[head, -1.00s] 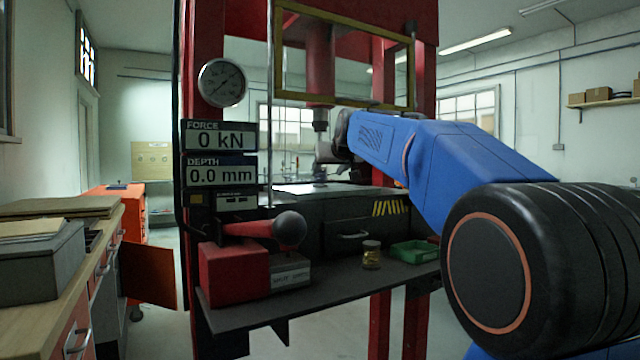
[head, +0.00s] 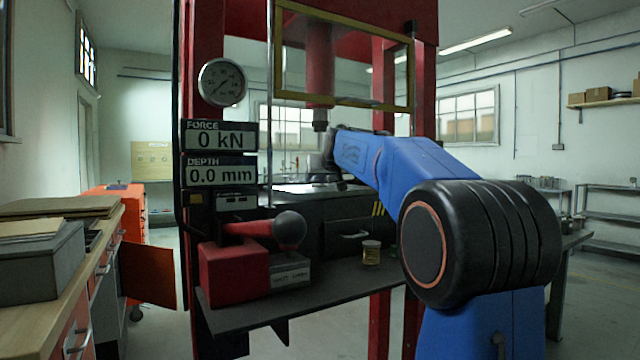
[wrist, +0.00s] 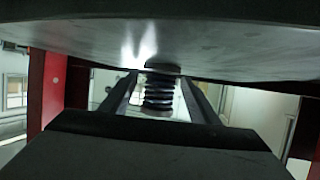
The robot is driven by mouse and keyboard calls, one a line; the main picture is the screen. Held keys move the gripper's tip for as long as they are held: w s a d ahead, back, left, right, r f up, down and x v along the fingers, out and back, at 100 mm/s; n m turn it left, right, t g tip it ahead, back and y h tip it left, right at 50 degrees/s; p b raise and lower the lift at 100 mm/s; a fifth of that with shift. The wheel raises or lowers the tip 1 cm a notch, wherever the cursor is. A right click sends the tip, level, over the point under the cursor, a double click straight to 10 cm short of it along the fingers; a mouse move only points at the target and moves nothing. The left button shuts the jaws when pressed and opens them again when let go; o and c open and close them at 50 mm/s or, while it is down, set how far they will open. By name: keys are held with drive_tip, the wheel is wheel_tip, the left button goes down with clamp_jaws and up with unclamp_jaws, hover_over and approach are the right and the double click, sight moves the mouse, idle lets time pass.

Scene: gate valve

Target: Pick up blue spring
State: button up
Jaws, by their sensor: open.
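A dark, bluish coil spring (wrist: 158,97) shows in the middle of the wrist view, its end close to a broad grey metal surface (wrist: 220,58). My gripper (wrist: 160,76) is open, with one finger on each side of the spring. A gap shows beside the coils, and the spring is not clamped. In the head view my gripper (head: 327,158) is over the press bed (head: 298,188), below the ram (head: 320,118). I cannot make out the spring in the head view.
The red press frame (head: 205,60) and yellow-edged guard (head: 345,100) stand close around my arm. A jar (head: 371,252) and a red block with a ball-ended lever (head: 290,229) sit on the front shelf (head: 330,290). The displays read 0 kN and 0.0 mm.

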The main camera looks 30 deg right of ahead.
drive_tip(key=shift+c, duration=0.5)
drive_tip(key=shift+r, duration=0.1)
clamp_jaws()
